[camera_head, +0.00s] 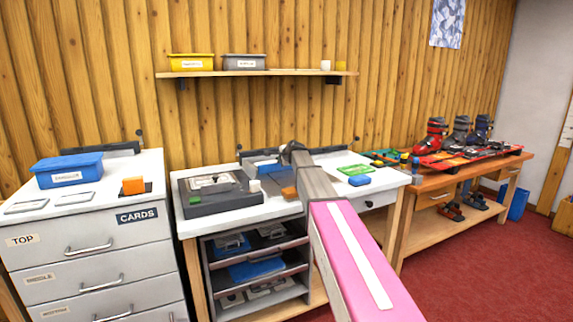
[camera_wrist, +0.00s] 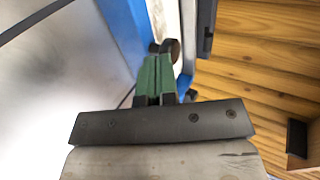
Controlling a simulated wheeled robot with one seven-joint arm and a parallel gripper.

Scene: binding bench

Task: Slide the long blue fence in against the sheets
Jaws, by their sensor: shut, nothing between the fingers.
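My gripper (camera_wrist: 154,80) has green fingers, closed together with nothing between them. In the wrist view its tips are beside a long blue strip (camera_wrist: 122,32), which looks like the fence, and a pale surface that may be the sheets (camera_wrist: 163,18). I cannot tell whether the tips touch either. In the head view my arm reaches over the white bench and hides the fingertips. A blue piece (camera_head: 266,168) shows just left of the arm's end, in front of a dark rail. The sheets are not clear there.
A dark grey tray (camera_head: 222,203) and an orange block (camera_head: 289,192) are on the bench left of my arm. A green tray (camera_head: 355,169) and a blue block (camera_head: 359,181) lie to its right. A dark rail (camera_head: 252,154) runs along the back; a wood-panelled wall stands behind.

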